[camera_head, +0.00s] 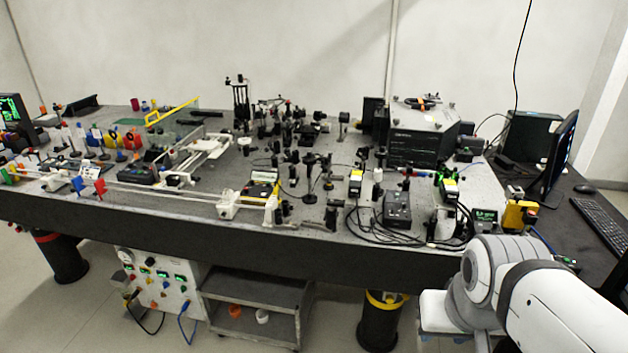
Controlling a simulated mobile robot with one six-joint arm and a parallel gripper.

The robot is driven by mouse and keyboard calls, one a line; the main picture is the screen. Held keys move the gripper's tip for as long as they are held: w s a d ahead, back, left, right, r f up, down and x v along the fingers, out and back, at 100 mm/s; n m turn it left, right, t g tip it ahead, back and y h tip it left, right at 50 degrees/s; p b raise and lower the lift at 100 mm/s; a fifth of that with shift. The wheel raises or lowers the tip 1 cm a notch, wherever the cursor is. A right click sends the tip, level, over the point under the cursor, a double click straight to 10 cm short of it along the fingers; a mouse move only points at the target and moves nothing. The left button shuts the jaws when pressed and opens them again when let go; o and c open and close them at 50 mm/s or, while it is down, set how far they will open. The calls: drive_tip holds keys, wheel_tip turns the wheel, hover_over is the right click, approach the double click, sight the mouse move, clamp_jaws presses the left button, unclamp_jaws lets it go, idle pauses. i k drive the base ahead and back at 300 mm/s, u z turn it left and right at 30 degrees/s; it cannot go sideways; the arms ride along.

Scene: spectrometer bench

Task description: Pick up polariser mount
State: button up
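Many small black post-mounted optics (310,165) stand upright and close together on the optical table (400,262). The polariser mount may be among them, but at this size I cannot tell which one it is. My gripper is out of view. Only white links of my arm show at the lower right, in front of the table's right end, and they touch none of the optics that I can see.
A large dark instrument box (420,140) stands at the back right. Black cables (385,235) loop near the front edge. A monitor (562,155) and keyboard (600,225) are on the right. A grey cart (255,300) stands below the table. White rails (165,195) run along the left.

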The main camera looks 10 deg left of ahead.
sight(309, 198)
drive_tip(key=z, duration=0.05)
drive_tip(key=i, duration=1.65)
drive_tip(key=u, duration=0.1)
